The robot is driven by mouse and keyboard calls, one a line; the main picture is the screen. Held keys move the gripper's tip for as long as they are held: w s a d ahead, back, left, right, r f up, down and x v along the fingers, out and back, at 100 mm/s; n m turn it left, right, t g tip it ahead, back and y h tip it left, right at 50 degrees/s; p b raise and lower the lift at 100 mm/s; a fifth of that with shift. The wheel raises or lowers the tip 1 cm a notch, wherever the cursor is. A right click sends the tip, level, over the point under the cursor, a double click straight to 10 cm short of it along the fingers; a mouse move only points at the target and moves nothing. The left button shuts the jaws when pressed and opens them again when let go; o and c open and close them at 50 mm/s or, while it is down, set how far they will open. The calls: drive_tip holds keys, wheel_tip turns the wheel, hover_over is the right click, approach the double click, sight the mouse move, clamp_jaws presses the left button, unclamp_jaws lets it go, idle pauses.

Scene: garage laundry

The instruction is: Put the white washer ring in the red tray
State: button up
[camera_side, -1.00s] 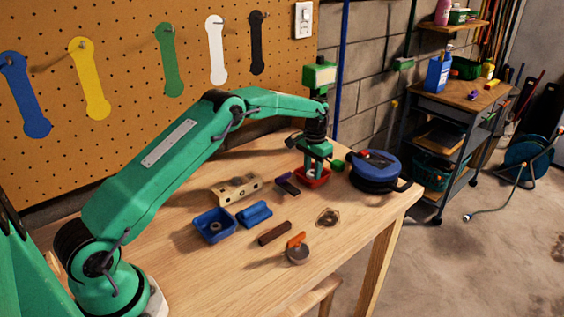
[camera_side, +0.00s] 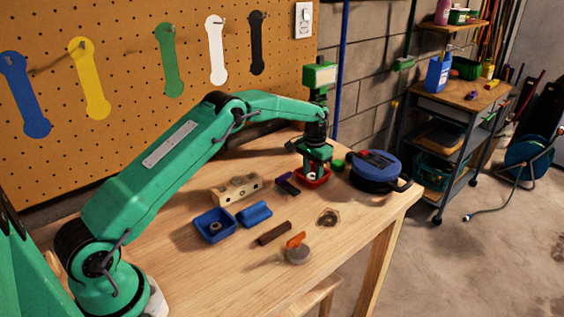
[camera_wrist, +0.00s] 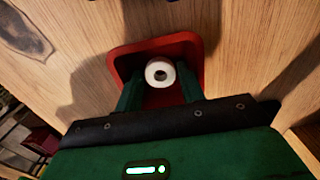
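The white washer ring (camera_wrist: 160,73) is between the fingertips of my gripper (camera_wrist: 161,80), with its hole showing in the wrist view. My gripper (camera_side: 312,174) is shut on it and points down into the red tray (camera_wrist: 190,42). In the side view the ring (camera_side: 311,177) shows as a small white spot low between the fingers, inside the outline of the red tray (camera_side: 325,181). The fingers hide part of the tray, and I cannot tell whether the ring touches its floor.
A blue-black round case (camera_side: 377,168) stands close right of the tray, with a green block (camera_side: 338,165) behind. A dark purple-topped piece (camera_side: 287,185) lies left. A blue tray (camera_side: 215,225), blue block (camera_side: 254,214) and wooden block (camera_side: 237,189) lie further left.

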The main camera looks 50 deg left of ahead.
wheel_tip(320, 180, up, 12)
drive_tip(key=shift+r, duration=0.15)
idle(0.6)
drive_tip(key=shift+r, duration=0.1)
idle(0.4)
drive_tip(key=s+d+r+t, duration=0.1)
drive_tip(key=s+d+r, duration=0.2)
drive_tip(key=s+r, duration=0.5)
drive_tip(key=s+d+r+t, duration=0.2)
drive_tip(key=s+d+r, duration=0.1)
drive_tip(key=s+r, duration=0.6)
drive_tip(key=s+d+f+t, duration=0.1)
drive_tip(key=s+f, duration=0.1)
drive_tip(key=s, duration=0.9)
drive_tip(key=s+d+f+t, duration=0.1)
drive_tip(key=s+d+f, duration=0.1)
drive_tip(key=s, duration=1)
drive_tip(key=shift+s+d+f+t, duration=0.25)
drive_tip(key=shift+f+t, duration=0.05)
drive_tip(key=shift+f, duration=0.4)
